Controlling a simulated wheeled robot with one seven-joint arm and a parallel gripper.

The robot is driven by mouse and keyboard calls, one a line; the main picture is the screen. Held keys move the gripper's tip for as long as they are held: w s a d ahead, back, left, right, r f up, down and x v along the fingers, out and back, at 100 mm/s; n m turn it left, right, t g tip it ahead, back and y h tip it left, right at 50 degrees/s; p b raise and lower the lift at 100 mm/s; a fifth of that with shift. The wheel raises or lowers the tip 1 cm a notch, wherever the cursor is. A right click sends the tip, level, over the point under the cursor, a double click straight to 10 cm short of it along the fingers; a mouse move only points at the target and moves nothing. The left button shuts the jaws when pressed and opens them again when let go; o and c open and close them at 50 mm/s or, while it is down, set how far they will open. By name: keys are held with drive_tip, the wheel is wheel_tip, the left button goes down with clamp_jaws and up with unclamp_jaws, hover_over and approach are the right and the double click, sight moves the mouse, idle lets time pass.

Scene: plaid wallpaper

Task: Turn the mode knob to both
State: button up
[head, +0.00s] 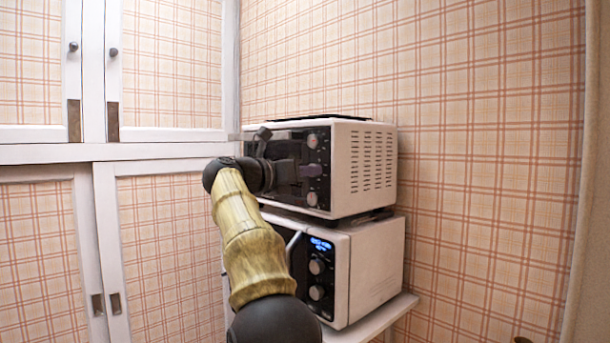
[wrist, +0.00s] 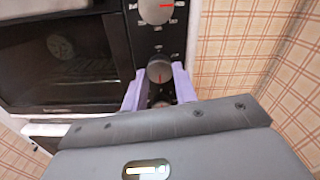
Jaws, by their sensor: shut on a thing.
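A white toaster oven (head: 345,165) with a dark front stands on top of a microwave. Its panel has a column of knobs: an upper knob (wrist: 157,10) with a red mark, a middle knob (wrist: 160,70), and a lower knob (wrist: 160,102). My gripper (head: 308,172) is at the middle of this panel. In the wrist view its purple fingers (wrist: 159,76) sit on either side of the middle knob and are shut on it. The head view hides that knob behind my gripper. The panel labels are too small to read, and the lower knob is partly hidden.
A white microwave (head: 372,268) with a lit blue display and a handle stands below the oven, on a white shelf (head: 375,320). White-framed cabinet doors (head: 165,150) are at the left. A plaid wall (head: 490,150) is close on the right.

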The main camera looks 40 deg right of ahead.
drive_tip(key=shift+f, duration=0.1)
drive_tip(key=o, duration=1)
drive_tip(key=shift+c, duration=0.2)
drive_tip(key=s+a+b, duration=0.1)
drive_tip(key=a, duration=1.6)
drive_tip(key=shift+s+a+b, duration=0.15)
drive_tip(key=shift+a+b, duration=0.05)
drive_tip(key=shift+b, duration=0.1)
